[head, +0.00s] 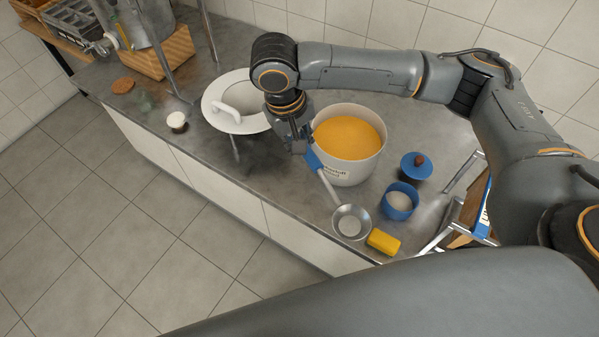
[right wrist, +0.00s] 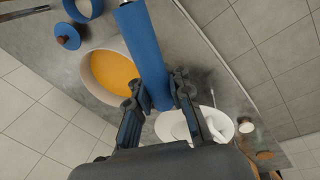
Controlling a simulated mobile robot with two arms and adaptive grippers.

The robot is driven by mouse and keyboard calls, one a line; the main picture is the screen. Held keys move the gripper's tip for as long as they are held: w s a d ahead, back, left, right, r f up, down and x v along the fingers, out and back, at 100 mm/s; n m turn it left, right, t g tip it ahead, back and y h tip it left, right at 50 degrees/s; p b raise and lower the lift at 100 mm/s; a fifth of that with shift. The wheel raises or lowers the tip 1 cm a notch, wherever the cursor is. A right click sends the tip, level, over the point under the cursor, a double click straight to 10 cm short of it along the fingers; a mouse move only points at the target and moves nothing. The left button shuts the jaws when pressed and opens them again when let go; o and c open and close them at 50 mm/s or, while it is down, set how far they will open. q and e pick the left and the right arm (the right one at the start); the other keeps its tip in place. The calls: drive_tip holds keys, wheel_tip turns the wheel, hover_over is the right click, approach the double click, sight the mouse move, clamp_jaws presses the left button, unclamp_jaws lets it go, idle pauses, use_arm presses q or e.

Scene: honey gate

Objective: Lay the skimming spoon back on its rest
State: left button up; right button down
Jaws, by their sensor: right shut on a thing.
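The skimming spoon has a blue handle (head: 313,160), a metal shaft (head: 328,187) and a round metal bowl (head: 351,222) with a pale centre. My right gripper (head: 298,143) is shut on the blue handle, which also fills the middle of the right wrist view (right wrist: 148,50). The spoon slants along the front side of the pot, its bowl end toward the counter's front edge. I cannot tell whether the bowl touches the counter. I cannot make out the spoon rest as a separate thing. My left gripper is not in view.
A white pot of orange honey (head: 349,137) stands beside the spoon. A yellow block (head: 383,241), a blue bowl (head: 399,201) and a blue lid with brown knob (head: 416,165) lie near the bowl end.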

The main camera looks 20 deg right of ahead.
drive_tip(key=w+a+f+n+p, duration=0.3)
drive_tip(key=w+f, duration=0.8)
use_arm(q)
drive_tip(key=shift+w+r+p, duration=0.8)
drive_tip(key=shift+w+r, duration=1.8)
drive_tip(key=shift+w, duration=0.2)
use_arm(e)
drive_tip(key=s+d+f+n+b, duration=0.1)
drive_tip(key=f, duration=0.4)
drive_tip(key=s+d+f+b, duration=0.1)
drive_tip(key=f, duration=0.4)
drive_tip(key=s+d+f+n+b, duration=0.1)
drive_tip(key=f, duration=0.4)
drive_tip(key=shift+s+f+n+t, duration=0.25)
drive_tip(key=shift+s+n+t, duration=0.05)
drive_tip(key=shift+s+t, duration=0.1)
drive_tip(key=shift+w+f+b, duration=0.1)
drive_tip(key=shift+f+b, duration=0.55)
drive_tip(key=shift+f, duration=0.1)
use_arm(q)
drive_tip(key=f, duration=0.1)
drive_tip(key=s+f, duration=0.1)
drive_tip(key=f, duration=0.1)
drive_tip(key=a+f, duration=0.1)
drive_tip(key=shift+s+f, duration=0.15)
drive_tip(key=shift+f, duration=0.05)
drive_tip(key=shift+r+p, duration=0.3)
